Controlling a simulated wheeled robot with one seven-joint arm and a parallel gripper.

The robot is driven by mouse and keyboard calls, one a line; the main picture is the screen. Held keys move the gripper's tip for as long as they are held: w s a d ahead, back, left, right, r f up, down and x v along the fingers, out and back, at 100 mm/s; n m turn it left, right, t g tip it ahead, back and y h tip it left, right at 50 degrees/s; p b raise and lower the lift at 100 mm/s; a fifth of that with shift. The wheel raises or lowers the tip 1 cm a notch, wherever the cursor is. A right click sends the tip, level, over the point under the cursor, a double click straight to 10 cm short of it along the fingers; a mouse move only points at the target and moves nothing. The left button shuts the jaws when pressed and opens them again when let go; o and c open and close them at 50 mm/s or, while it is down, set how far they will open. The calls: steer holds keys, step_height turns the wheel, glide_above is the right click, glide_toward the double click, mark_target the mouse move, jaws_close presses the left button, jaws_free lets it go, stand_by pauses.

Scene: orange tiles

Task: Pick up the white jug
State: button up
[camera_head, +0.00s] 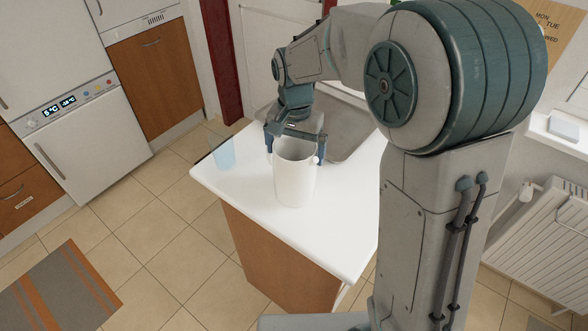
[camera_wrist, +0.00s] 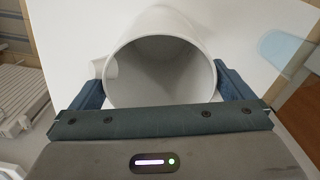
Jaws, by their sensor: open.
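The white jug (camera_head: 294,178) stands upright on the white countertop, near its front edge. In the wrist view the jug (camera_wrist: 163,60) shows from above with its open mouth toward the camera and its handle at the left. My gripper (camera_head: 295,150) is at the jug's rim from above and behind. In the wrist view my gripper (camera_wrist: 165,88) is open, with one blue finger on each side of the jug. I cannot tell whether the fingers touch it.
The white countertop (camera_head: 335,235) has a sink (camera_head: 345,128) behind the jug. A pale blue translucent cup (camera_head: 223,154) stands left of the jug at the counter's edge. Tiled floor lies to the left, with a striped rug (camera_head: 62,290). A radiator (camera_head: 545,235) is at the right.

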steer(key=c, duration=1.2)
steer(key=shift+r, duration=0.1)
steer(key=shift+c, duration=0.7)
steer(key=shift+r, duration=0.1)
